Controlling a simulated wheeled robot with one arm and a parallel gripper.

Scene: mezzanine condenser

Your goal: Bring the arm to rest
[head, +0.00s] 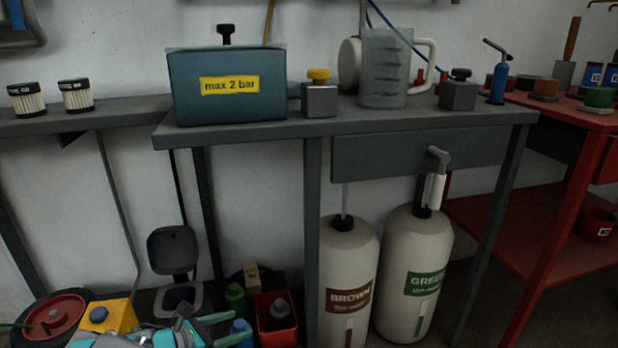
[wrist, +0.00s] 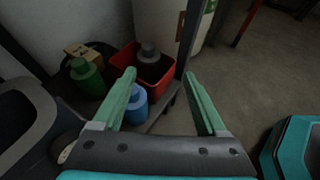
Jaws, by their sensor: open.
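My gripper (head: 222,328) shows at the bottom left of the head view, low in front of the bench. In the wrist view my gripper (wrist: 163,88) has its two green fingers spread wide apart, with nothing held between them. Beyond the fingers stand a blue bottle (wrist: 136,104), a green bottle (wrist: 86,78) and a red bin (wrist: 125,60) with a dark-capped bottle (wrist: 149,62) in it. The blue bottle appears near the left finger; I cannot tell whether they touch.
The grey bench (head: 420,118) carries a blue box (head: 225,100) marked "max 2 bar" and a clear jug (head: 383,75). Tanks marked BROWN (head: 348,265) and GREEN (head: 412,255) stand below. A red workbench (head: 530,235) is at right. Bare floor (wrist: 255,80) lies right of the fingers.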

